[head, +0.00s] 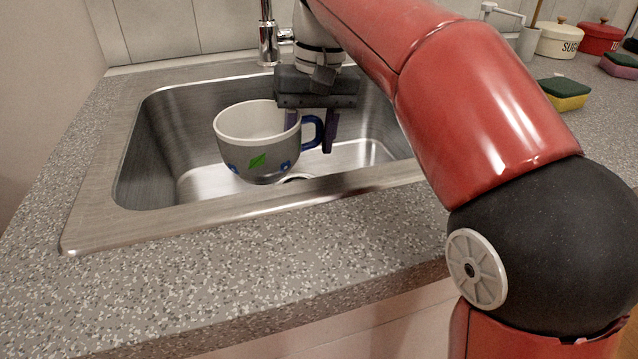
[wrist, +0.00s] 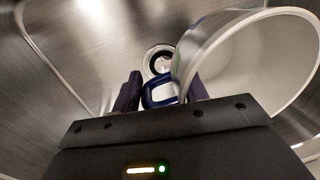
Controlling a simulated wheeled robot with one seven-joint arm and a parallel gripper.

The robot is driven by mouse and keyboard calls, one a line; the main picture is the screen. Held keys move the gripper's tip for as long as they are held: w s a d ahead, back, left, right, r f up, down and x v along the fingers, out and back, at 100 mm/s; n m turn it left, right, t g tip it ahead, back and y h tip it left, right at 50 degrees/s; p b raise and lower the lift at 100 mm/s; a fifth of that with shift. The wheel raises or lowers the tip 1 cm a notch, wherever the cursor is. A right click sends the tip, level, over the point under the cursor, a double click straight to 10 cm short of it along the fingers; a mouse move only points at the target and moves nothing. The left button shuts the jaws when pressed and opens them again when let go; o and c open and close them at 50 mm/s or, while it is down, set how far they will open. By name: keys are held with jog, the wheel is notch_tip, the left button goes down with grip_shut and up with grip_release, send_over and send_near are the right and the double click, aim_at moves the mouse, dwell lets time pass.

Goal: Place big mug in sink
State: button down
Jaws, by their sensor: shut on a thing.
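The big mug (head: 257,150) is grey and white with a green leaf, blue marks and a blue handle. It is upright over the sink (head: 155,150), a steel basin set in the counter. My gripper (head: 312,130) is shut on the mug at its handle side. In the wrist view my gripper's fingers (wrist: 162,92) stand on both sides of the blue handle, and the mug (wrist: 250,65) shows at the right with its opening visible. The drain (wrist: 158,60) lies beyond the handle. The mug appears held above the basin floor; the exact gap cannot be told.
A faucet (head: 268,35) stands behind the sink, close to my gripper. A yellow and green sponge (head: 565,92), a cream sugar pot (head: 559,40) and a red pot (head: 600,38) are on the counter at the right. The speckled counter front (head: 230,270) is clear.

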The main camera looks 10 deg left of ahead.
jog(key=shift+f+b, duration=0.6)
jog(key=shift+f, duration=2.95)
jog(key=shift+f, duration=0.15)
jog(key=c, duration=0.8)
grip_release()
jog(key=shift+o, duration=0.2)
notch_tip(320, 180, up, 12)
jog(key=d+p, duration=0.1)
jog(key=p, duration=0.1)
jog(key=shift+w+d+p, duration=0.15)
jog(key=shift+w+p, duration=0.2)
jog(key=shift+w, duration=0.1)
jog(key=shift+d, duration=0.1)
